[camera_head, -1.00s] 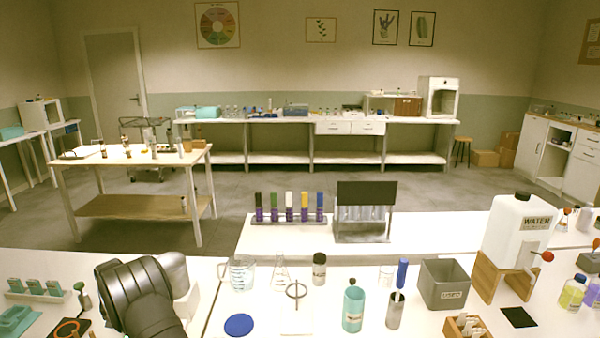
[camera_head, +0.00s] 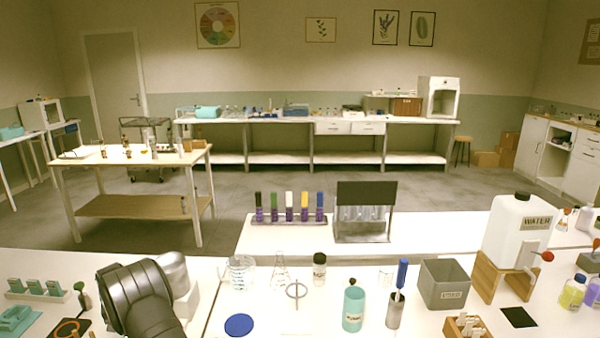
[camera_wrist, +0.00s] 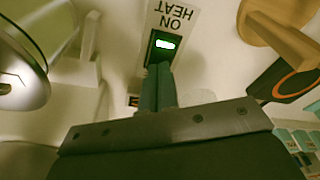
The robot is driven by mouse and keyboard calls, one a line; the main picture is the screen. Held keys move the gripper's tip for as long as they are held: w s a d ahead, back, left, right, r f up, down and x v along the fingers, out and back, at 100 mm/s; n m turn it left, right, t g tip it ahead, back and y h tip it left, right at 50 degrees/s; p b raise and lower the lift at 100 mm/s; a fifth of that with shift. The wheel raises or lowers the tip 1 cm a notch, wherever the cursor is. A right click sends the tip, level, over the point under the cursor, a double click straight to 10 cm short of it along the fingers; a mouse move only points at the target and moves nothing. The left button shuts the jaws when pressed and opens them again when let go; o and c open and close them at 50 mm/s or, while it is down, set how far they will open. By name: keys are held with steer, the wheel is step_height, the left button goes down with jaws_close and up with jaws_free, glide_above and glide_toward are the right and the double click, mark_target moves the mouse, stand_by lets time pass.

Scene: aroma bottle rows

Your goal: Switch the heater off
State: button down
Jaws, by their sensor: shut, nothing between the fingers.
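The heater switch (camera_wrist: 163,45) is a dark rocker with a lit green-white mark, near the top middle of the wrist view. Its white label (camera_wrist: 176,14) reads "HEAT ON", upside down in that view. My gripper (camera_wrist: 160,72) is shut and empty. Its fingertips lie right at the lower edge of the switch in the picture; I cannot tell whether they touch it. In the head view my arm hides the switch and the gripper. A dark plate with an orange ring (camera_head: 68,329) shows at the lower left.
A teal rack (camera_head: 14,318) and a stand with green-topped pieces (camera_head: 36,288) lie left of my arm. A beaker (camera_head: 240,272) and a blue disc (camera_head: 239,324) are on the right. In the wrist view, a round metal-rimmed object (camera_wrist: 22,62) is close on the left.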

steer(key=shift+f, duration=0.2)
steer(key=shift+r, duration=3.55)
step_height(320, 180, down, 7)
steer(key=shift+f, duration=0.1)
steer(key=shift+r, duration=0.2)
